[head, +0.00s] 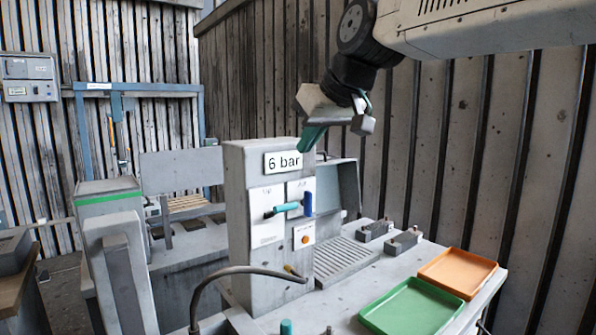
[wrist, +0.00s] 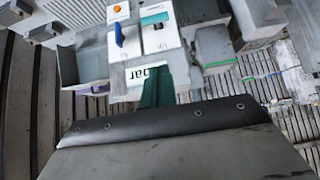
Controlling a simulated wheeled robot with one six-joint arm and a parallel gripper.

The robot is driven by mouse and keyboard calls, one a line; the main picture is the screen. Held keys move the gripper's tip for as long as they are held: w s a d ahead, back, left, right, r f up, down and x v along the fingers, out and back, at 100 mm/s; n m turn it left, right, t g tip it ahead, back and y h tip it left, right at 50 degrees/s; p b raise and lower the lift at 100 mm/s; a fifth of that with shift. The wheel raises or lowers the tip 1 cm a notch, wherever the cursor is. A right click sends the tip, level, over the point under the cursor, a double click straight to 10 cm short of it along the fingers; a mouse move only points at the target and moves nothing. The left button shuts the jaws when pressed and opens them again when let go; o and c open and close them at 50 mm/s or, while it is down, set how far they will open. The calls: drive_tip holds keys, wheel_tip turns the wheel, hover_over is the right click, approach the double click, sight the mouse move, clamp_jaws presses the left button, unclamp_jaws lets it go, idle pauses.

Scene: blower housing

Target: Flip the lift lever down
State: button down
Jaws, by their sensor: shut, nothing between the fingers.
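The grey control housing (head: 243,190) carries a "6 bar" sign and two white plates. A lever with a teal grip (head: 285,209) and a dark end sticks out level in front of the left plate (head: 267,232). A blue lever (head: 307,204) stands upright on the right plate. The plate labels are too small to read surely, so I cannot tell which is the lift lever. The teal grip (wrist: 154,18) and blue lever (wrist: 119,36) also show in the wrist view. My gripper (head: 303,146) is shut and empty, with teal fingers at the housing's top, above both levers and apart from them.
An orange button (head: 305,239) sits below the blue lever. A dark hose (head: 235,269) curves before the housing. A slatted grate (head: 345,257), a green tray (head: 410,307) and an orange tray (head: 458,271) lie to the right. Space before the plates looks mostly clear.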

hover_over(277, 212)
drive_tip(key=d, duration=0.3)
wheel_tip(277, 212, down, 6)
drive_tip(key=f, duration=0.3)
drive_tip(key=w+f, duration=0.1)
drive_tip(key=f, duration=0.1)
drive_tip(key=shift+a, duration=0.1)
drive_tip(key=shift+s+f, duration=0.15)
